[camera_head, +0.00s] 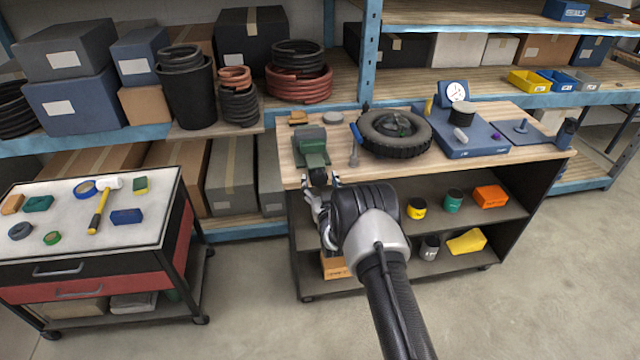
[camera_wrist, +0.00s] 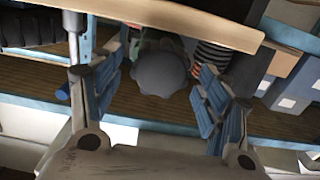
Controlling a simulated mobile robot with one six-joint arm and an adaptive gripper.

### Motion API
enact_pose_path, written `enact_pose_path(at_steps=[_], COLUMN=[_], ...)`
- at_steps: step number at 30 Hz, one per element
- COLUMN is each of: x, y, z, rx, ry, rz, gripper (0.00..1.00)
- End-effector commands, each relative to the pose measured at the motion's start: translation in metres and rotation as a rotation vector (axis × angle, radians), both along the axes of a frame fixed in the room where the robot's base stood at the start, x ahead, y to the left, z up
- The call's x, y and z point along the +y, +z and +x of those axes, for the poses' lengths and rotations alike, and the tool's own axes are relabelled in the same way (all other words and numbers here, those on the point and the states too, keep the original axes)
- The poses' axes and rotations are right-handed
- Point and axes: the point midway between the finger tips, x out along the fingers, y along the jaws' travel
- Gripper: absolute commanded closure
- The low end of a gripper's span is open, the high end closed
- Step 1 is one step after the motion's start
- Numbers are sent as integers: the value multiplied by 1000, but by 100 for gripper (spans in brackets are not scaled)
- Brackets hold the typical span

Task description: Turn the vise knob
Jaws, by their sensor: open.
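The green vise (camera_head: 312,145) stands at the left front of the wooden workbench. Its dark round knob (camera_head: 318,177) hangs out past the bench's front edge. In the wrist view the knob (camera_wrist: 160,74) is a grey disc with a scalloped rim, between and beyond my fingertips. My gripper (camera_head: 321,184) is open at the knob, one finger to each side. In the wrist view gaps show between the knob and both fingers. My arm hides part of the bench front in the head view.
The workbench (camera_head: 338,165) edge lies close to my gripper. A tire (camera_head: 393,133) and a small grey post (camera_head: 354,156) stand right of the vise. A tool cart (camera_head: 150,195) stands at the left. Lower shelves hold cans and boxes.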

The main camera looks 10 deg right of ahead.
Motion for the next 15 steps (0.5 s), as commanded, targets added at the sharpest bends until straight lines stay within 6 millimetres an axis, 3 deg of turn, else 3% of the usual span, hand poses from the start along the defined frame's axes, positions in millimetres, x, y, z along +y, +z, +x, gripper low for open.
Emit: enact_pose_path(at_steps=[4,15], x=[0,0], y=[0,1], z=[0,0], rx=[0,-1], ry=[0,0], rz=[0,0], gripper=[31,56])
